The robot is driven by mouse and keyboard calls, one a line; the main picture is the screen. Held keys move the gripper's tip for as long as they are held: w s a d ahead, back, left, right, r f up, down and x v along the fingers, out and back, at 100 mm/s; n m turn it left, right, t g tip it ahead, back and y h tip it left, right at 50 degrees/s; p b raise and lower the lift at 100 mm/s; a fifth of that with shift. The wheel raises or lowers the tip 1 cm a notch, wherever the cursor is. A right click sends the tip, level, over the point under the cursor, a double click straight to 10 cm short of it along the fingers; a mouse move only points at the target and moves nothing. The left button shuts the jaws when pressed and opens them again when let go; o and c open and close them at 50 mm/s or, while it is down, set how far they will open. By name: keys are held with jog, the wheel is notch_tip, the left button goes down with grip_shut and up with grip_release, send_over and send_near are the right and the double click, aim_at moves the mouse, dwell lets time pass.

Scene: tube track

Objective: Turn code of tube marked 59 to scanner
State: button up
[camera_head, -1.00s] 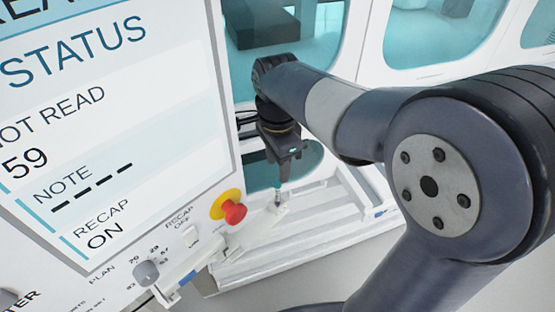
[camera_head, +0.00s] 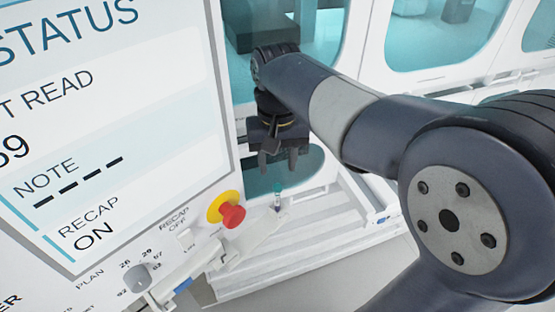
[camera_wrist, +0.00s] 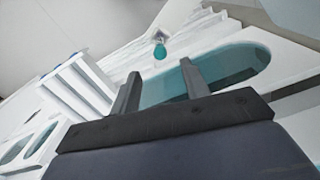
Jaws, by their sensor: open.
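A small tube with a teal cap (camera_head: 277,195) stands upright in a white holder on the track, below my gripper. In the wrist view its teal cap (camera_wrist: 160,52) shows ahead of the fingers, apart from them. Its number and code are too small to read. My gripper (camera_head: 278,166) is open and empty above the tube; its two fingers also show in the wrist view (camera_wrist: 161,80). The status screen (camera_head: 110,130) is cut off at the left; "T READ", a cropped number ending in 9, a dashed note and "RECAP ON" are visible. I cannot make out the scanner.
A red and yellow button (camera_head: 232,214) sticks out from the panel left of the tube. A grey knob (camera_head: 136,278) is below the screen. White rails (camera_head: 310,238) run right of the tube, before a white wall with teal windows.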

aim_at(278, 186)
notch_tip(278, 186, down, 10)
jog(key=shift+f, duration=0.25)
jog(key=shift+c, duration=0.3)
grip_shut()
jog(key=c, duration=0.6)
grip_release()
jog(key=shift+c, duration=0.9)
jog(key=shift+r+p, duration=0.3)
jog(key=shift+p, duration=0.05)
